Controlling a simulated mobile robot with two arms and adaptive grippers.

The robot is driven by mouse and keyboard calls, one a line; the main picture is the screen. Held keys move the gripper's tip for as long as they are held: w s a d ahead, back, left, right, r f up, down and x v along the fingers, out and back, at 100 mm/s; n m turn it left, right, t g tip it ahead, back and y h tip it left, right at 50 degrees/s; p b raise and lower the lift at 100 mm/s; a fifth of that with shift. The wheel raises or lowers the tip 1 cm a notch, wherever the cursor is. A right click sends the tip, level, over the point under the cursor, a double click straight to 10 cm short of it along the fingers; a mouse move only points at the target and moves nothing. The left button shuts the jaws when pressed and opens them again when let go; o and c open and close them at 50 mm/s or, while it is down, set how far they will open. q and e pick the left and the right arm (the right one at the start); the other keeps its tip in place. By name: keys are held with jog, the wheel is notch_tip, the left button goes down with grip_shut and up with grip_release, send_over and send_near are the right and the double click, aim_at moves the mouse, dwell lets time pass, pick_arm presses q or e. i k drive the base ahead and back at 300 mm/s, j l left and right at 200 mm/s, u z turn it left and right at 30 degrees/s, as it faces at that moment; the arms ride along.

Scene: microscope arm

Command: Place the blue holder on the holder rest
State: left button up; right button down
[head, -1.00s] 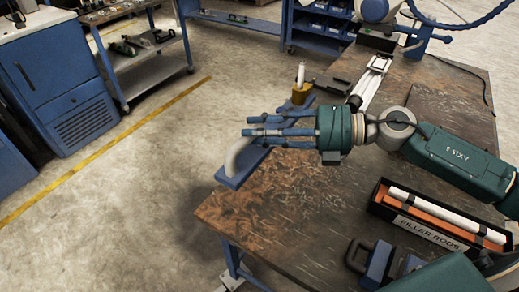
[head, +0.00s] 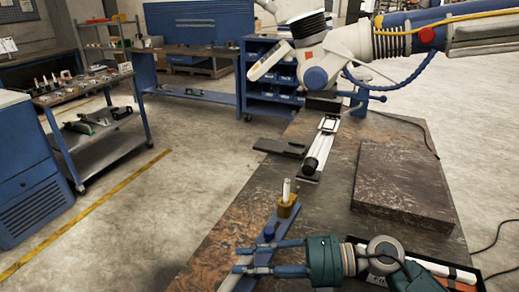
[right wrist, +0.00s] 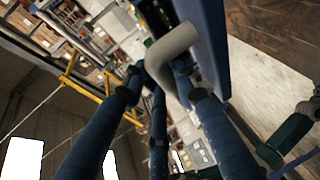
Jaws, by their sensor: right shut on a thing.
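The blue holder (head: 278,223) is a long blue bar lying diagonally at the table's left edge. A brass-coloured block (head: 288,208) with an upright white piece (head: 286,189) is at its far end. My right gripper (head: 240,258) is over the near part of the bar. In the right wrist view, its fingers close around a grey curved handle (right wrist: 172,46) beside the holder's blue plate (right wrist: 207,40). I cannot tell for certain which thing is the holder rest. My left gripper is not in view.
A white and black rail device (head: 320,146) and a dark flat plate (head: 280,147) are farther back on the table. A thick dark slab (head: 402,185) lies to the right. A large white and blue arm (head: 330,60) overhangs the back. Open floor is left of the table.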

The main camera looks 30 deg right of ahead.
aim_at(268, 144)
jog(key=k+j+u, duration=0.2)
jog(key=k, duration=0.45)
jog(key=i+j+u, duration=0.1)
jog(key=u, duration=1.25)
jog(key=i, duration=0.7)
jog(key=i+j+z, duration=0.15)
jog(key=i, duration=0.6)
jog(key=i+l+z, duration=0.15)
jog(key=i+z, duration=0.3)
jog(key=i+j+z, duration=0.1)
jog(key=i+z, duration=0.3)
jog(key=i+j+z, duration=0.25)
jog(key=i+z, duration=0.2)
jog(key=i, duration=0.15)
jog(key=i+l+z, duration=0.2)
jog(key=i+z, duration=0.2)
jog(key=i+l+z, duration=0.1)
jog(key=i+z, duration=0.15)
jog(key=z, duration=0.15)
jog(key=i+z, duration=0.4)
jog(key=i+j+z, duration=0.2)
jog(key=z, duration=0.2)
jog(key=i+z, duration=0.45)
jog(key=i, duration=0.2)
jog(key=i+j+z, duration=0.15)
jog(key=i+z, duration=0.3)
jog(key=i, duration=0.2)
